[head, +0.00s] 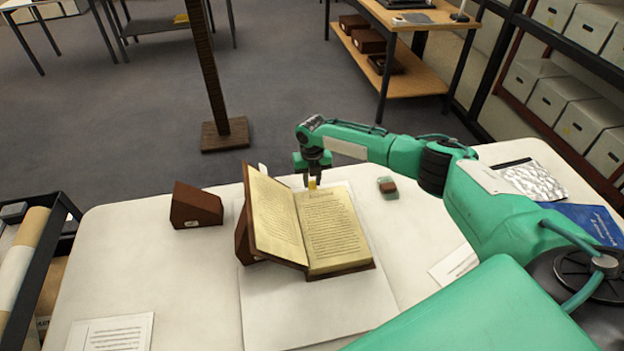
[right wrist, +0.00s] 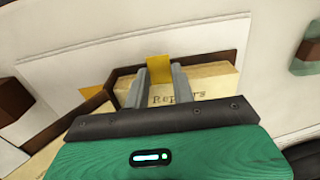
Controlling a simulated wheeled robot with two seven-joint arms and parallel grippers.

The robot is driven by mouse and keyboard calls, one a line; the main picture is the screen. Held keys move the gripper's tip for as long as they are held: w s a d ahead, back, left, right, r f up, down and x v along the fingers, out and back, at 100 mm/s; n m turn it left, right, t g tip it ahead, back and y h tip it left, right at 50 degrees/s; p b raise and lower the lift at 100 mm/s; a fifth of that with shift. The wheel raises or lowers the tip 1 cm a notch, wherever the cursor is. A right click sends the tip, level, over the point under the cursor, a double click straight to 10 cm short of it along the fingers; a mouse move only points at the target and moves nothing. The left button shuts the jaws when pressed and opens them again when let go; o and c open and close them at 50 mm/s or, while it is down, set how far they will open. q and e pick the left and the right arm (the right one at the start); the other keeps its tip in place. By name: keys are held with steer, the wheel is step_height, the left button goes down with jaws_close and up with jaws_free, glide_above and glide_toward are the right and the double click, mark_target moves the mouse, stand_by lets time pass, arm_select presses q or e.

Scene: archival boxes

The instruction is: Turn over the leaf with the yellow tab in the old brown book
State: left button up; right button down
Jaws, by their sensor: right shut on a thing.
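The old brown book (head: 331,232) lies open on a white sheet on the table. Its left side is propped up at a slant against a brown wedge (head: 243,238), and its right page lies nearly flat. The yellow tab (head: 312,184) stands at the far edge of the right page. My right gripper (head: 314,177) reaches in from the right over that far edge. My left gripper is not in view.
A loose brown wedge (head: 196,206) stands left of the book. A small green and brown object (head: 387,187) lies to the right. A silver packet (head: 533,180), a blue folder (head: 590,222) and papers (head: 110,332) lie near the table's sides.

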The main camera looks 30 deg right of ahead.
steer(key=shift+r, duration=0.1)
steer(key=r+h, duration=0.1)
steer(key=a+r+g+h+p, duration=0.1)
steer(key=h, duration=0.1)
steer(key=shift+w+r, duration=0.1)
steer(key=shift+w, duration=0.05)
steer(key=shift+w+a+r+g+h, duration=0.15)
steer(key=shift+a+r+h, duration=0.25)
steer(key=shift+h, duration=0.55)
steer(key=shift+a+r+g+h, duration=0.25)
steer(key=shift+r+h, duration=0.1)
steer(key=shift+h, duration=0.6)
steer(key=c, duration=1.2)
jaws_free()
steer(key=shift+o, duration=0.2)
steer(key=shift+a+r, duration=0.1)
steer(key=b+v, duration=0.3)
steer(key=v, duration=1)
steer(key=shift+a+r, duration=0.2)
steer(key=shift+r, duration=0.05)
